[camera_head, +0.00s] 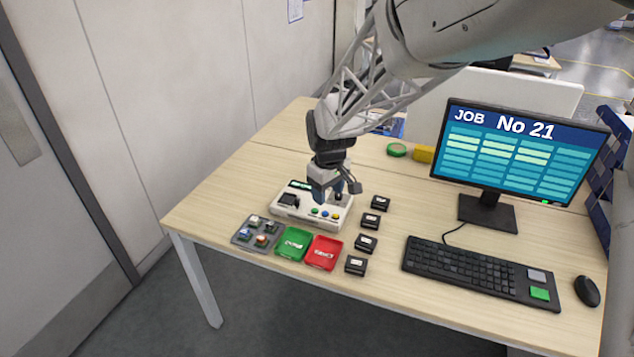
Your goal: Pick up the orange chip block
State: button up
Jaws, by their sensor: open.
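A grey tray (236,237) at the front left of the table holds several small chip blocks. One of them, near the tray's front, looks orange (261,240); it is small and its details are hard to make out. My gripper (337,196) points down over the right part of a white test device (285,212), to the right of and behind the tray. It is open, and I see nothing held in it. It is apart from the orange chip block and hides part of the device.
A green tray (283,252) and a red tray (312,262) stand right of the grey tray. Several black blocks (366,244) form a column beyond them. A keyboard (470,268), monitor (520,155) and mouse (587,291) fill the right side. The table's left back is clear.

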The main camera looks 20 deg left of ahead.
aim_at(261, 237)
jog(key=s+a+f+n, duration=0.1)
jog(key=a+f, duration=0.3)
jog(key=a, duration=0.2)
jog(key=s+a+f+n, duration=0.1)
jog(key=a+f+n, duration=0.1)
jog(key=a+f, duration=0.3)
jog(key=s+a+f+n, duration=0.1)
jog(key=a+f, duration=0.4)
jog(key=a, duration=0.4)
jog(key=shift+a+n, duration=0.1)
jog(key=shift+n, duration=0.2)
jog(key=shift+f, duration=1.35)
jog(key=shift+f, duration=0.1)
jog(key=shift+f, duration=2.5)
jog(key=c, duration=1)
